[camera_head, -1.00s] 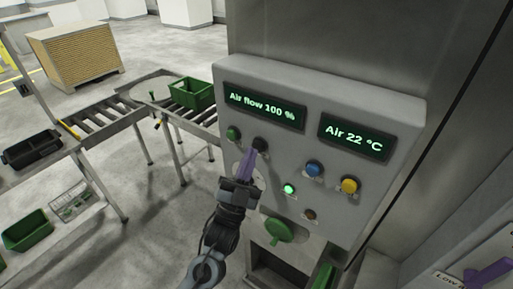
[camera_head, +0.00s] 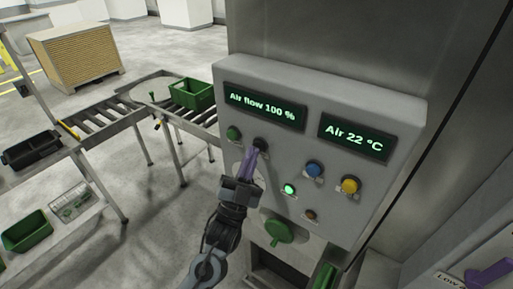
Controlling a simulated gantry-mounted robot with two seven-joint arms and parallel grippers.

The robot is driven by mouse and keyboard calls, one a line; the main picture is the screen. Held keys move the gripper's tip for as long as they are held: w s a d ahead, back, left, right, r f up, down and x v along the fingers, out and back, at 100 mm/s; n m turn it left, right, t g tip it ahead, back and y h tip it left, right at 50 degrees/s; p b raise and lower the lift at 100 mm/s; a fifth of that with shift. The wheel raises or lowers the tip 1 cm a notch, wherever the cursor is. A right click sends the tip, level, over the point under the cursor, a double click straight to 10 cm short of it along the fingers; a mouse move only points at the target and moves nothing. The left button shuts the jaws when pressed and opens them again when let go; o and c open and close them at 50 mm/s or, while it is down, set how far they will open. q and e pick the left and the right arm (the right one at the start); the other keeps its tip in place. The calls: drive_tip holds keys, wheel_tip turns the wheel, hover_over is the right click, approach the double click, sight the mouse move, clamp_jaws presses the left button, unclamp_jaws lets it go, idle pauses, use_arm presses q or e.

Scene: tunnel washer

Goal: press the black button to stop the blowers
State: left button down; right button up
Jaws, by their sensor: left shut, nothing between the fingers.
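The black button (camera_head: 261,144) is on the grey control panel (camera_head: 315,110), below the display (camera_head: 264,106) that reads "Air flow 100 %". My left gripper (camera_head: 256,154) is shut and empty, with its purple fingers pointing up at the black button. The fingertips overlap the button's lower edge in the picture; I cannot tell whether they touch it.
A green button (camera_head: 234,133) sits just left of the black one. Blue (camera_head: 313,169) and yellow (camera_head: 349,185) buttons, a lit green lamp (camera_head: 289,190) and a green knob (camera_head: 278,231) are nearby. A second display (camera_head: 354,137) reads "Air 22 °C".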

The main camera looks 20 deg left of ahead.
use_arm(q)
drive_tip(key=shift+w, duration=0.15)
idle(0.4)
drive_tip(key=shift+s+a, duration=0.2)
drive_tip(key=shift+s, duration=0.65)
drive_tip(key=shift+s, duration=0.1)
drive_tip(key=shift+s+a+p, duration=0.25)
drive_tip(key=shift+s+p, duration=0.05)
drive_tip(key=shift+s, duration=0.45)
drive_tip(key=shift+s+a+p, duration=0.25)
drive_tip(key=shift+s, duration=0.55)
drive_tip(key=shift+s+a+p, duration=0.25)
drive_tip(key=shift+s+p, duration=0.05)
drive_tip(key=shift+s, duration=0.45)
